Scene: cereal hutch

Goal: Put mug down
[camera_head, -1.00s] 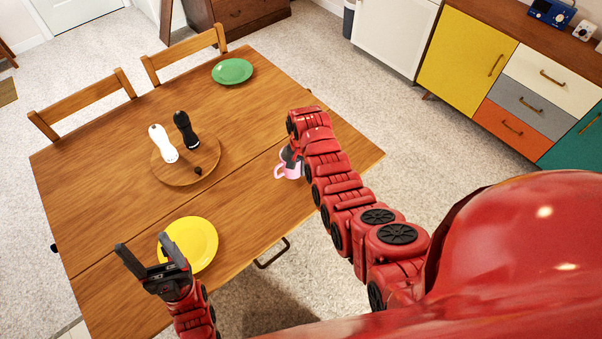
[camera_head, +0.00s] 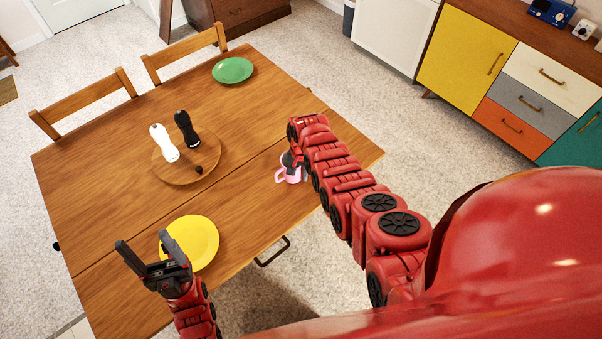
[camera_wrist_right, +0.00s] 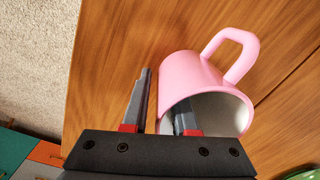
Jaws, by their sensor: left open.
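The pink mug (camera_head: 290,174) is at the right part of the wooden table (camera_head: 240,205), near its front edge. I cannot tell whether its base touches the tabletop. My right gripper (camera_head: 289,160) is at the mug's rim, partly hidden by its own arm. In the right wrist view, the mug (camera_wrist_right: 190,75) has its handle at the upper right and its white inside facing the camera. One finger of the right gripper (camera_wrist_right: 162,105) is inside the mug and the other outside, with the wall between them. My left gripper (camera_head: 150,252) is open and empty by the yellow plate.
A yellow plate (camera_head: 200,243) lies at the table's front. A round wooden board (camera_head: 182,175) holds a white shaker (camera_head: 163,143) and a black shaker (camera_head: 187,130). A green plate (camera_head: 232,70) lies at the far end. The tabletop around the mug is clear.

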